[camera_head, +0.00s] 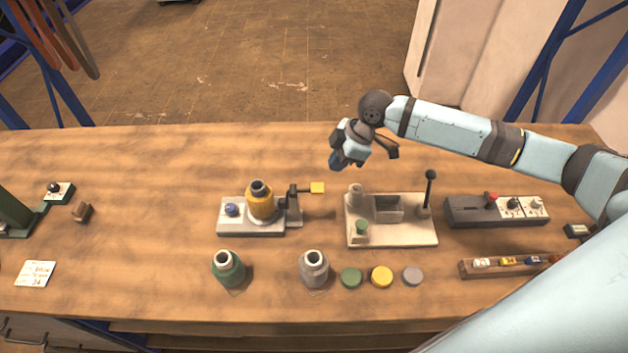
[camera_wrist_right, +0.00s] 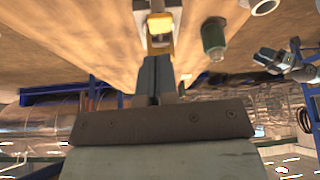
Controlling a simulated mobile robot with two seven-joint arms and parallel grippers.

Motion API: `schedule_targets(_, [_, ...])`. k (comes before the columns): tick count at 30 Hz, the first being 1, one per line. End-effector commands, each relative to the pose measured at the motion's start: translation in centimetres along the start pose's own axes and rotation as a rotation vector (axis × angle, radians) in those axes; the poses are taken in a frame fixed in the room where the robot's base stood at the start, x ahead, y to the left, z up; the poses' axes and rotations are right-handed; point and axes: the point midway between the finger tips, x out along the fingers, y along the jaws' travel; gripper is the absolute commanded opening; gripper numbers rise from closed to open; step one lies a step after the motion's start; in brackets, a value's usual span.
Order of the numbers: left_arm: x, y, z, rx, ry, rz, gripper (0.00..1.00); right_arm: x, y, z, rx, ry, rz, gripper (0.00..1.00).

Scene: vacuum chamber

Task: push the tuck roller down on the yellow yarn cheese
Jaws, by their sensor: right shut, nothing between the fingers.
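The yellow yarn cheese (camera_head: 261,206) stands upright with a dark core on a pale base plate (camera_head: 251,229) in the head view. The block points right, away from the cheese. My right gripper (camera_head: 338,160) is shut and empty, above the table behind and to the right of the yellow block, apart from it. The shut fingers (camera_wrist_right: 155,82) also show in the wrist view, with a yellow piece beyond them.
A cream fixture (camera_head: 392,237) with an upright black lever stands right of the cheese's base. Green (camera_head: 228,269) and grey (camera_head: 314,268) yarn packages stand in front, beside several coloured discs (camera_head: 382,276). A dark switch box (camera_head: 496,211) stands further right. The table behind the base is clear.

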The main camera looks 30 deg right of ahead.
Motion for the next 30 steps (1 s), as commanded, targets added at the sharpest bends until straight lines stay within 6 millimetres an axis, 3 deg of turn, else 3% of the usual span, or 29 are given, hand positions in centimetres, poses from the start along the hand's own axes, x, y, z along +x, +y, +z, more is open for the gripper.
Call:
schedule_targets(10, [0.4,0.2,0.6,0.004,0.001,0.004,0.43,0.9,0.0,0.1,-0.001,0.001,0.001,0.0])
schedule_targets(17, [1.6,0.0,1.3,0.035,0.024,0.014,0.43,3.5,0.0,0.2,-0.001,0.001,0.0,0.0])
schedule_targets(24, [3.2,0.0,3.6,0.042,0.018,0.024,0.43,6.5,0.0,0.2,-0.002,0.001,0.001,0.0])
schedule_targets(30, [3.6,0.6,4.2,0.039,0.009,0.036,0.43,7.1,0.0,0.0,-0.001,0.0,0.002,0.0])
